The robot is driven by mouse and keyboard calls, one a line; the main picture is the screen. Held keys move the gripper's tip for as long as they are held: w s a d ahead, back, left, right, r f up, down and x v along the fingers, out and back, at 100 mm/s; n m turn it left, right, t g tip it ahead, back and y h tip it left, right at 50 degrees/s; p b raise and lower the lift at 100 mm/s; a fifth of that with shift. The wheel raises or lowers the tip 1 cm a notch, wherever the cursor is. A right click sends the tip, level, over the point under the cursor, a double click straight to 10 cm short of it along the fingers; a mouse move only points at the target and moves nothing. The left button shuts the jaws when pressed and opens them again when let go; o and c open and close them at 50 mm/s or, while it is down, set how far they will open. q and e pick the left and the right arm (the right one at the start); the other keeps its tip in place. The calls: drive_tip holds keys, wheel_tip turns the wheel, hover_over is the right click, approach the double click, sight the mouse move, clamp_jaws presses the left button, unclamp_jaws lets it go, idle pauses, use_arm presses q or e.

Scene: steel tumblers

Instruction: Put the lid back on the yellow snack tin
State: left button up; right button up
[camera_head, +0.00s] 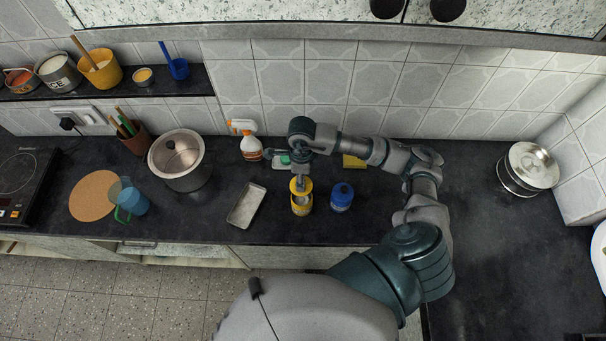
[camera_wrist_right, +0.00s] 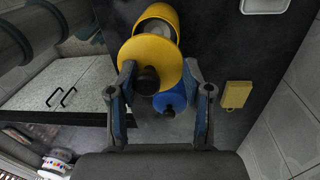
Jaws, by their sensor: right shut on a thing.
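The yellow snack tin (camera_head: 301,209) stands on the dark counter near its front edge, and its open mouth shows in the wrist view (camera_wrist_right: 156,17). My right gripper (camera_head: 301,178) is above the tin, pointing down. It is shut on the yellow lid (camera_head: 300,187) by the lid's dark knob. In the wrist view the round lid (camera_wrist_right: 155,55) hides part of the tin's mouth and sits off-centre from it. My right gripper's fingers (camera_wrist_right: 160,100) show on either side of the knob. I cannot tell whether the lid touches the rim. My left gripper is out of view.
A blue tin (camera_head: 341,198) stands close to the right of the yellow tin. A shallow metal tray (camera_head: 246,205) lies to its left. A spray bottle (camera_head: 250,147) and a yellow block (camera_head: 354,161) are behind. The counter at right is mostly clear.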

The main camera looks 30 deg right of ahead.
drive_tip(key=shift+s+m, duration=0.25)
drive_tip(key=shift+m, duration=0.55)
wheel_tip(320, 180, down, 6)
drive_tip(key=b, duration=0.4)
drive_tip(key=shift+f, duration=0.2)
drive_tip(key=shift+r+b, duration=0.15)
drive_tip(key=shift+b, duration=0.25)
idle(0.7)
drive_tip(key=shift+f+b, duration=0.2)
drive_tip(key=shift+b, duration=0.3)
idle(0.8)
drive_tip(key=o, duration=1.3)
